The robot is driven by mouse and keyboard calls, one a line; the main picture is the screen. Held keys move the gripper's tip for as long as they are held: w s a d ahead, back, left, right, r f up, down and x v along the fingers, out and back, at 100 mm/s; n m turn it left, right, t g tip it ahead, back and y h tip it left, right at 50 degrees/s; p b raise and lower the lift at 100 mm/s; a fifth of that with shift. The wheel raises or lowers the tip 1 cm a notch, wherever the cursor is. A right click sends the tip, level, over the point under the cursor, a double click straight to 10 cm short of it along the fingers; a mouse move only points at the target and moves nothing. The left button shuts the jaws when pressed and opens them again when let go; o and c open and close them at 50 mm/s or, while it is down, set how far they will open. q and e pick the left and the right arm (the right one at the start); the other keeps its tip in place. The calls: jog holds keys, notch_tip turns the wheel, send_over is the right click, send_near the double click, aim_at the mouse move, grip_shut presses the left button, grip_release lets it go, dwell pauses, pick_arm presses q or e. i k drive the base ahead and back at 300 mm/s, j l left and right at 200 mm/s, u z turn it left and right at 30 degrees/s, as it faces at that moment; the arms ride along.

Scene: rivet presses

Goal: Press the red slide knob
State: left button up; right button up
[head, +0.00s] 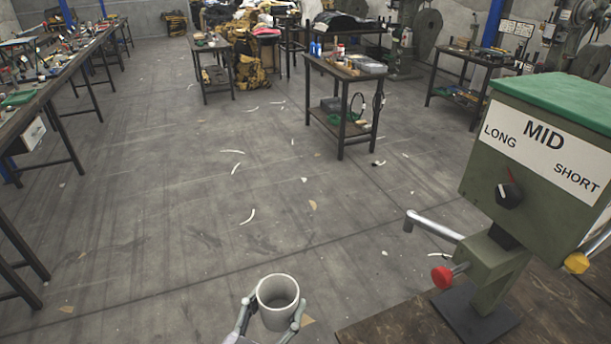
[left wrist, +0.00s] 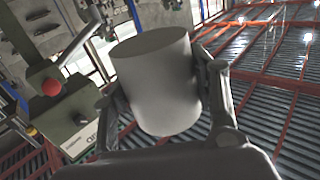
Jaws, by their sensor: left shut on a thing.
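The red slide knob (head: 442,277) sticks out to the left from the lower part of the green press (head: 487,262) at the right of the head view. It also shows at the left of the left wrist view (left wrist: 51,88). My left gripper (head: 270,315) is at the bottom of the head view, left of the knob and apart from it. It is shut around a plain light grey cup (head: 278,291), whose open top faces up. The cup fills the middle of the left wrist view (left wrist: 157,82). My right gripper is not in view.
The press stands on a dark wooden table (head: 385,322) and has a dial (head: 509,194) under a LONG, MID, SHORT label. A metal handle (head: 432,226) and a yellow knob (head: 576,263) stick out from it. Workbenches (head: 45,95) line the left. The middle floor is open, with scattered scraps.

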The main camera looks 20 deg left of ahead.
aim_at(442, 277)
jog(key=i+j+z, duration=0.1)
jog(key=j, duration=0.25)
jog(key=i+j+z, duration=0.25)
jog(key=i+j, duration=0.15)
jog(key=j, duration=0.3)
jog(key=i+j+z, duration=0.1)
jog(key=j, duration=0.3)
jog(key=i+j+z, duration=0.15)
jog(key=j, duration=0.25)
jog(key=z, duration=0.9)
